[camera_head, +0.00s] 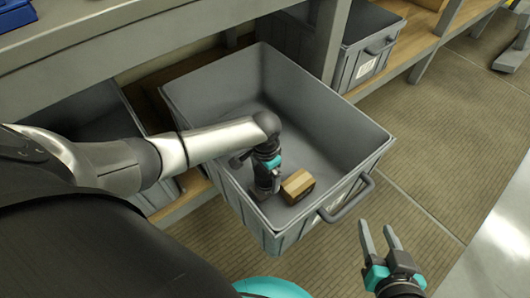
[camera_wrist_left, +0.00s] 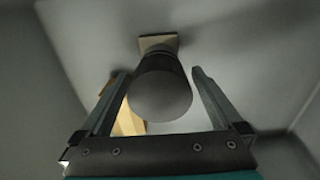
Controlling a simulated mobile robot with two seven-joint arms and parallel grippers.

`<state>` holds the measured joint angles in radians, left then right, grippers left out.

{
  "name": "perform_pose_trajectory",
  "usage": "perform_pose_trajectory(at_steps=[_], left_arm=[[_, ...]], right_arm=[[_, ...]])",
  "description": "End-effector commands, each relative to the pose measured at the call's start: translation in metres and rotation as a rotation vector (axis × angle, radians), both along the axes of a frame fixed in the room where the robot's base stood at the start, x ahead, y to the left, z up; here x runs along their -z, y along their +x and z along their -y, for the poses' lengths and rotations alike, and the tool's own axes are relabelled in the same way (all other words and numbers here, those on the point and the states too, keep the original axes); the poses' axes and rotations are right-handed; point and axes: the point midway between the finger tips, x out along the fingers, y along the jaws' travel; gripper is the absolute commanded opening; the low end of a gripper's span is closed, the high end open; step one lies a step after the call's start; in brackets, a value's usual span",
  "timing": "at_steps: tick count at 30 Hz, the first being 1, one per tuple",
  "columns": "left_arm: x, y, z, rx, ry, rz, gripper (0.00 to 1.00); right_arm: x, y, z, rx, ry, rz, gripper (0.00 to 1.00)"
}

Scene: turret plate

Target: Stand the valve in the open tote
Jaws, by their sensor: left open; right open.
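The open tote (camera_head: 340,118) is a grey bin pulled out from under the shelf. My left gripper (camera_head: 265,190) reaches down inside it, near its front wall. In the left wrist view, the valve (camera_wrist_left: 160,88) is a dark grey cylinder with a small tan squarish end (camera_wrist_left: 158,42) beyond it. It is between the spread fingers of my left gripper (camera_wrist_left: 163,90), with a gap visible on the right. It appears upright on the tote floor; its foot is partly hidden. In the head view I cannot clearly separate the valve from the gripper. My right gripper (camera_head: 378,243) is open and empty outside the tote.
A small cardboard box (camera_head: 297,186) lies in the tote beside my left gripper, and shows at the left finger (camera_wrist_left: 128,120). The tote's handle (camera_head: 348,200) faces front. Another grey tote (camera_head: 365,45) stands back right. The tote's far floor is clear.

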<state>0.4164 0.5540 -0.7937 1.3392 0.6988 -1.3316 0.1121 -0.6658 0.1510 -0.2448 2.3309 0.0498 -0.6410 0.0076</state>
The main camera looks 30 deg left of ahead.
Motion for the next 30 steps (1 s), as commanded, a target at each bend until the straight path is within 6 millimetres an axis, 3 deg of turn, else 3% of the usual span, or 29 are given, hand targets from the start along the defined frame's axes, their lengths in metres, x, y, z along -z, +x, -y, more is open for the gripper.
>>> perform_pose_trajectory(at_steps=[14,28,30], left_arm=[[-0.028,0.0,0.0,-0.001,0.0,-0.001,1.0],[-0.055,0.0,0.0,-0.001,-0.001,-0.001,1.0],[-0.065,0.0,0.0,-0.001,-0.001,0.0,1.0]], right_arm=[[0.001,-0.018,0.035,0.035,-0.132,-0.253,0.5],[-0.007,-0.053,0.071,0.088,-0.24,-0.517,0.5],[0.004,-0.052,0.071,0.086,-0.245,-0.541,0.5]])
